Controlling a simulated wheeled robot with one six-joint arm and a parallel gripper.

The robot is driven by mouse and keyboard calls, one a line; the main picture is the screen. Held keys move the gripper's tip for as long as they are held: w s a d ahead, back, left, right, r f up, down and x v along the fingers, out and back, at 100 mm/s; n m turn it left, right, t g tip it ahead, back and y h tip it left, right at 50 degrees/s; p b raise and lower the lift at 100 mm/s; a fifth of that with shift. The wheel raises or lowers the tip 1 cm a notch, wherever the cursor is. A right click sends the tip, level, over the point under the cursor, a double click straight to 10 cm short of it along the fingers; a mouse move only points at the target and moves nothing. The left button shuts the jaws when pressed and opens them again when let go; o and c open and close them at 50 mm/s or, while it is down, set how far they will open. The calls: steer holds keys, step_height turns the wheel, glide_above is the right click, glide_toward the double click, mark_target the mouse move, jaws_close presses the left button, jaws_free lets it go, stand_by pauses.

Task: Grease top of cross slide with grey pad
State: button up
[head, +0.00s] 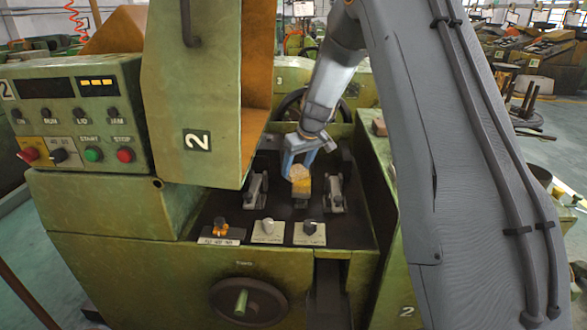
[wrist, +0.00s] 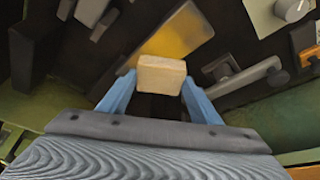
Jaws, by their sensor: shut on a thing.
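My gripper (head: 300,158) has blue fingers and is inside the green machine's dark bay. It is shut on a small pale tan block (wrist: 162,75), seemingly the pad, though it looks cream rather than grey. The block also shows below the fingers in the head view (head: 298,174). A yellow metal slide (wrist: 185,36), probably the cross slide, lies right beyond the block in the wrist view. In the head view its yellow front (head: 302,188) is directly below the block. I cannot tell whether block and slide touch.
Grey metal levers or clamps stand left (head: 257,187) and right (head: 335,193) of the slide. Three knobs, one orange (head: 220,224), line the bay's front. A green hood marked 2 (head: 196,90) stands close on the left. A brownish block (head: 380,127) lies on the right ledge.

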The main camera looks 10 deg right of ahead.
mark_target(294, 166)
steer(key=shift+s+d+b, duration=0.7)
steer(key=shift+s+d, duration=0.15)
steer(key=shift+d, duration=1.8)
steer(key=shift+w+a+f, duration=0.1)
steer(key=shift+w+a, duration=0.55)
steer(key=shift+w, duration=0.25)
steer(key=shift+w+a, duration=0.6)
steer(key=shift+w, duration=0.3)
steer(key=shift+w+a, duration=0.25)
steer(key=shift+a, duration=0.6)
steer(key=shift+w+a, duration=0.25)
steer(key=shift+a, duration=0.55)
steer(key=shift+r, duration=0.2)
steer(key=shift+r+p, duration=1.45)
steer(key=shift+r, duration=1.5)
steer(key=shift+r+p, duration=0.75)
steer(key=shift+r, duration=0.75)
